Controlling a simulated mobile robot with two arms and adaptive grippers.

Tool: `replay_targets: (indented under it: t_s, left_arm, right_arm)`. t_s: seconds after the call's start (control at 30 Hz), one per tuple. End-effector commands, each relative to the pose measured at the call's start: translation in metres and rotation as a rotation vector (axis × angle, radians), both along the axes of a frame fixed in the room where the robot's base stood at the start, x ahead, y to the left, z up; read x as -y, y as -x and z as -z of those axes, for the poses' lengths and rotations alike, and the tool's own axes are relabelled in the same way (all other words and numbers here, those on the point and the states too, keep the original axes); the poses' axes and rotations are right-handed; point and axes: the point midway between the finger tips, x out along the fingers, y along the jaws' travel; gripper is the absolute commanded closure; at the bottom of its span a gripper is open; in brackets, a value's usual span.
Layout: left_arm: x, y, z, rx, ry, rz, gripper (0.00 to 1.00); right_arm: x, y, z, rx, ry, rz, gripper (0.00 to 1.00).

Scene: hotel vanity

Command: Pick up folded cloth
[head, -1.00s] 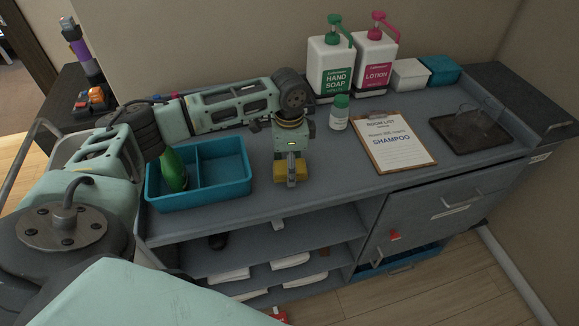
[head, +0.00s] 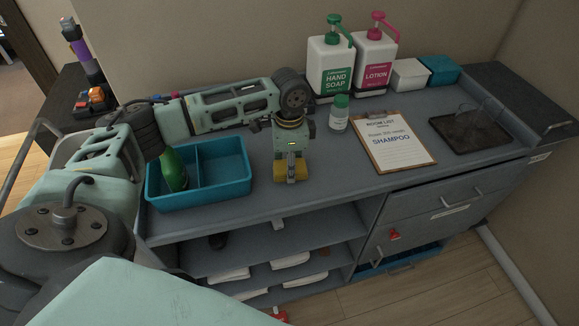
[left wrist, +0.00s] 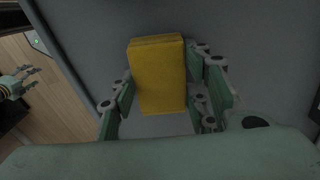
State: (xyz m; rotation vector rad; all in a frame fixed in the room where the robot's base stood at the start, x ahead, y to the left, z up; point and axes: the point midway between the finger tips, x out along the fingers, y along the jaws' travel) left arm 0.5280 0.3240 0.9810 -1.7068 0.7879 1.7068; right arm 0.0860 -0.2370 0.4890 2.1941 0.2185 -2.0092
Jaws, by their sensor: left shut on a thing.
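The folded cloth (head: 279,172) is a small yellow block at the front of the grey counter, left of centre in the head view. My left gripper (head: 291,180) points down over it and is shut on it. In the left wrist view the cloth (left wrist: 158,75) is upright between the two fingers of the left gripper, one at each side. I cannot tell whether its underside touches the counter. My right gripper (left wrist: 22,80) shows at the left edge of the left wrist view, over the wooden floor, small, with its fingers apart and nothing seen between them.
A blue two-compartment caddy (head: 222,190) with a green bottle (head: 174,170) stands left of the gripper. Right are a white bottle (head: 339,114), clipboard (head: 395,140) and dark tray (head: 470,132). Soap (head: 330,65) and lotion (head: 375,60) dispensers stand behind. Open shelves lie below the counter.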

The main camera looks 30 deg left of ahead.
Motion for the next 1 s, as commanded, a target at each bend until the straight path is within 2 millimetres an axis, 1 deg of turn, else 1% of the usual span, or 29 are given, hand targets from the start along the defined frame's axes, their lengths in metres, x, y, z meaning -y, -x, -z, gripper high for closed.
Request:
replay_targets:
  t_s: [0.17,0.27,0.37,0.57,0.6,0.7,0.8,0.83,0.87,1.0]
  left_arm:
    - [0.000,0.000,-0.007,0.000,0.000,0.000,0.79]
    - [0.000,0.000,-0.015,-0.001,0.001,0.000,0.79]
    - [0.000,0.000,-0.025,0.000,0.001,0.000,0.79]
    - [0.001,0.000,-0.052,-0.002,0.001,0.000,0.79]
    - [0.008,0.005,-0.054,-0.003,0.003,0.004,0.79]
    - [0.021,0.013,-0.064,-0.004,0.002,0.003,0.79]
    - [0.044,0.027,-0.078,0.000,0.004,0.007,0.79]
    - [0.050,0.030,-0.076,0.001,0.004,0.008,0.79]
    - [0.056,0.033,-0.078,0.002,0.004,0.008,0.79]
    - [0.078,0.048,-0.094,0.002,0.004,0.005,0.79]
  right_arm:
    - [0.001,0.000,-0.009,0.000,0.001,-0.001,0.35]
    - [0.000,0.000,-0.018,0.001,0.000,-0.001,0.35]
    - [0.000,0.000,-0.032,0.001,0.000,-0.001,0.35]
    - [0.000,-0.001,-0.066,0.002,0.000,-0.001,0.35]
    - [0.000,-0.001,-0.075,0.002,0.000,-0.001,0.35]
    - [-0.001,-0.002,-0.094,0.003,-0.002,-0.001,0.35]
    - [-0.002,-0.002,-0.109,0.003,-0.003,0.000,0.35]
    - [-0.003,-0.002,-0.101,0.004,-0.003,0.000,0.35]
    - [-0.003,-0.003,-0.098,0.005,-0.004,0.000,0.35]
    - [-0.005,-0.003,-0.097,0.006,-0.006,0.000,0.35]
